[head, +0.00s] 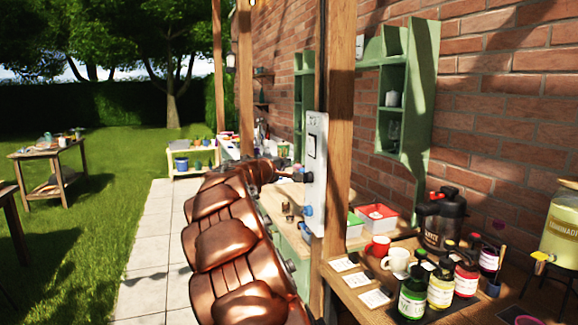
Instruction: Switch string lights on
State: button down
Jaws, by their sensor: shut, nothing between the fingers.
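A pale switch panel (316,150) is fixed upright to the wooden post in the middle of the head view. A small square switch plate shows on its upper part, and a blue fitting (307,210) sits lower down. My copper arm reaches up from the bottom, and my gripper (303,181) is shut and empty close to the panel's left side, below the switch plate. I cannot tell whether it touches the panel. One small bulb (253,3) hangs at the top edge; whether it is lit is unclear.
Green shelves (420,110) hang on the brick wall.

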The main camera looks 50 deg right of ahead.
jog(key=shift+f+b+v, duration=0.1)
jog(key=shift+b+v, duration=0.1)
jog(key=shift+v, duration=0.5)
jog(key=shift+f+b+v, duration=0.15)
jog(key=shift+v, duration=0.5)
jog(key=s+a+f+g+y, duration=0.2)
jog(key=s+a+f+y, duration=0.3)
jog(key=a, duration=1.2)
jog(key=s+a+f+m+g+y+p, duration=0.1)
jog(key=s+a+f+y, duration=0.5)
jog(key=s+a+f, duration=0.8)
jog(key=s+a+f+m+g+y, duration=0.1)
jog(key=s+a+f+g+y, duration=0.1)
jog(key=s+a+f+y, duration=0.3)
jog(key=s+a+f, duration=0.2)
jog(key=s+a, duration=0.3)
jog(key=a, duration=0.3)
jog(key=s+a+f, duration=0.2)
jog(key=s+a, duration=0.3)
jog(key=a, duration=0.3)
jog(key=shift+f+g+y, duration=0.3)
jog(key=shift+y, duration=0.1)
jog(key=shift+s, duration=0.1)
